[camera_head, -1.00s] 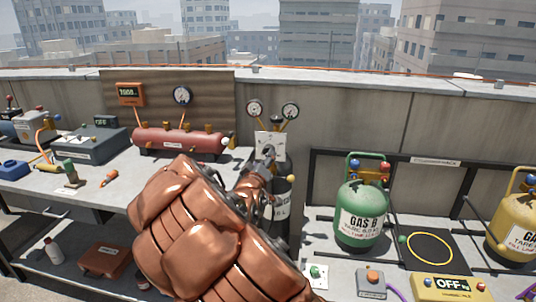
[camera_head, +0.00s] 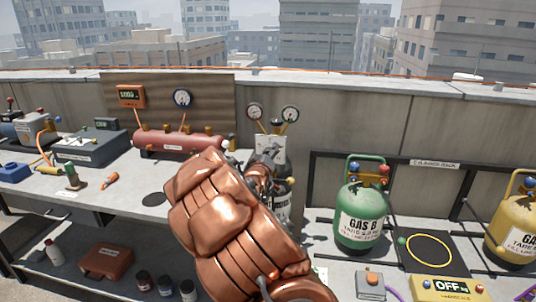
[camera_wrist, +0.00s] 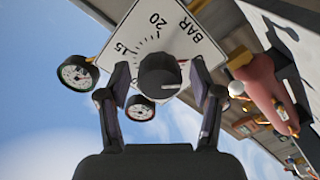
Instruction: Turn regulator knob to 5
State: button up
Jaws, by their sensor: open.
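The regulator knob (camera_wrist: 160,75) is dark and round, in front of a white dial plate (camera_wrist: 188,38) marked 15, 20 and BAR in the wrist view. The other numbers are hidden or out of frame. My gripper (camera_wrist: 160,70) is open, with one finger on each side of the knob and visible gaps between. A small pale mark shows at the knob's right edge. In the head view the white plate (camera_head: 269,142) stands above a dark cylinder (camera_head: 283,205); my copper-coloured arm hides the knob and most of the gripper.
Two gauges (camera_head: 255,111) (camera_head: 290,113) rise above the plate. A red tank (camera_head: 178,143) lies on the left bench. A green GAS B cylinder (camera_head: 362,215) stands close on the right, with a yellow cylinder (camera_head: 515,225) beyond it.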

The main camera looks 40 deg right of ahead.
jog(key=shift+c, duration=0.3)
jog(key=c, duration=1.1)
jog(key=shift+m, duration=0.3)
jog(key=shift+f+m+b, duration=0.1)
jog(key=shift+m+b, duration=0.7)
jog(key=shift+b, duration=0.05)
jog(key=m+b, duration=0.2)
jog(key=m, duration=0.2)
jog(key=shift+s+b, duration=0.1)
jog(key=shift+b, duration=0.25)
jog(key=m+b, duration=0.2)
jog(key=m, duration=0.2)
jog(key=shift+d+m+b, duration=0.1)
jog(key=shift+m+b, duration=0.7)
jog(key=shift+m, duration=0.7)
